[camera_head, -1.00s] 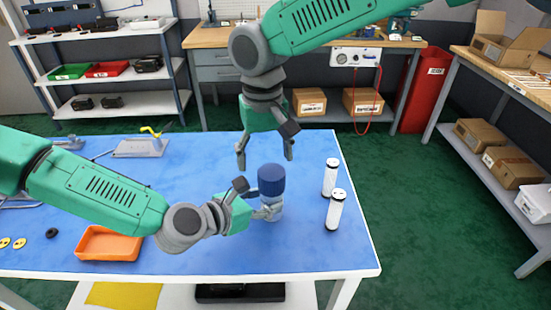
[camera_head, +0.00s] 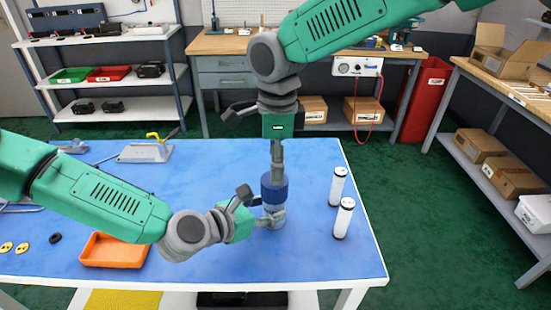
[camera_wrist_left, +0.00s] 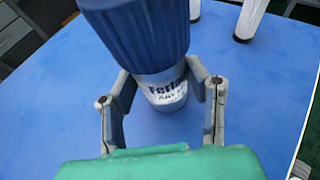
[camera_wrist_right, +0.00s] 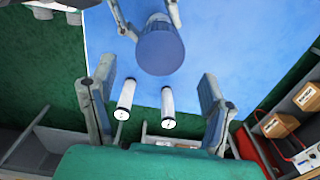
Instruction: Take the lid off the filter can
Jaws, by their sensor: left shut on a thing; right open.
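The filter can has a clear, labelled body (camera_head: 276,219) and a dark blue lid (camera_head: 273,190); it stands upright on the blue table top. My left gripper (camera_head: 268,216) is shut on the body from the left, below the lid. The left wrist view shows its fingers on both sides of the labelled body (camera_wrist_left: 165,88), with the lid (camera_wrist_left: 138,32) above. My right gripper (camera_head: 277,170) points down over the lid, its fingers seen edge-on. In the right wrist view it is open, and the lid (camera_wrist_right: 160,48) lies beyond the empty gap; contact is not visible.
Two white filter cartridges (camera_head: 338,187) (camera_head: 343,218) stand right of the can, close to the right table edge. An orange tray (camera_head: 114,251) lies at the front left.

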